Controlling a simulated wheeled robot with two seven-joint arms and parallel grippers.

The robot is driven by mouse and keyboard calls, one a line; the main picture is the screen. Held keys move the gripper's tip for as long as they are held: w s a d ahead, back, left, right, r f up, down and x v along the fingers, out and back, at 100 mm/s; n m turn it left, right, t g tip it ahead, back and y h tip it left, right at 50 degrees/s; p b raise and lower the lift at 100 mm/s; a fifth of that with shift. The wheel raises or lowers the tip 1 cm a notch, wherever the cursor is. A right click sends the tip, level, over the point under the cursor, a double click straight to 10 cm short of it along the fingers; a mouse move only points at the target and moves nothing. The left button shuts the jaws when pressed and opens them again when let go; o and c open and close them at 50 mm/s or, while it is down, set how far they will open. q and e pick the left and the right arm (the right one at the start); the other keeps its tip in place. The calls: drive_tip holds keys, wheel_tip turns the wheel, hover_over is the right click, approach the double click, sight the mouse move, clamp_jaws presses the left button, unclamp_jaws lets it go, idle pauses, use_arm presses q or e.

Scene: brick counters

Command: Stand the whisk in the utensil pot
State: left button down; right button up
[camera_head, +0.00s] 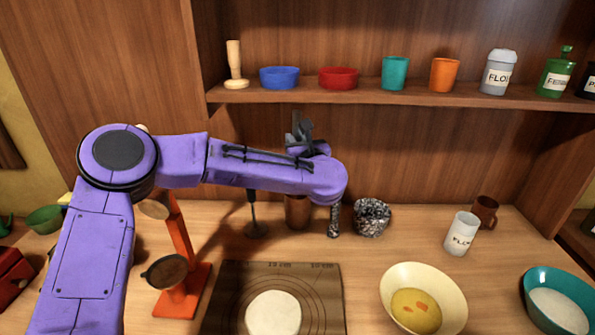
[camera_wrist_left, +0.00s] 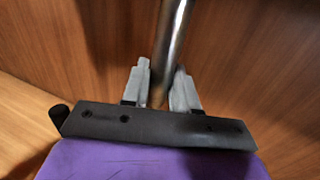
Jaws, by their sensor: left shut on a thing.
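My left gripper (camera_wrist_left: 161,82) is shut on a shiny metal rod, taken to be the handle of the whisk (camera_wrist_left: 174,38), which runs up out of the left wrist view. A copper-brown cylinder, seemingly the utensil pot (camera_head: 297,213), stands on the counter just below my wrist. Its rim is partly covered by the arm, and I cannot see inside. My right gripper is not in view.
A speckled narrow piece (camera_head: 334,221) and a speckled bowl (camera_head: 372,217) are right. A dough mat (camera_head: 232,290), cream bowl (camera_head: 453,300) and orange stand (camera_head: 184,250) lie nearer. A shelf (camera_head: 400,98) overhangs behind.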

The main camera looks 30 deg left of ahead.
use_arm(q)
wheel_tip(320, 180, down, 6)
drive_tip(key=shift+w+f+p, duration=0.1)
drive_tip(key=shift+f+p, duration=0.1)
drive_tip(key=shift+p, duration=0.6)
drive_tip(key=f+p, duration=0.1)
drive_tip(key=f, duration=0.1)
drive_tip(key=f+p, duration=0.1)
drive_tip(key=f, duration=0.1)
drive_tip(key=shift+w+f+p, duration=0.2)
drive_tip(key=shift+f+p, duration=0.1)
drive_tip(key=shift+f, duration=0.05)
drive_tip(key=shift+a+f, duration=0.1)
drive_tip(key=shift+f, duration=0.15)
drive_tip(key=shift+f+b, duration=0.2)
drive_tip(key=shift+b, duration=0.35)
drive_tip(key=c, duration=0.9)
unclamp_jaws()
drive_tip(key=shift+o, duration=0.2)
drive_tip(key=shift+r, duration=0.1)
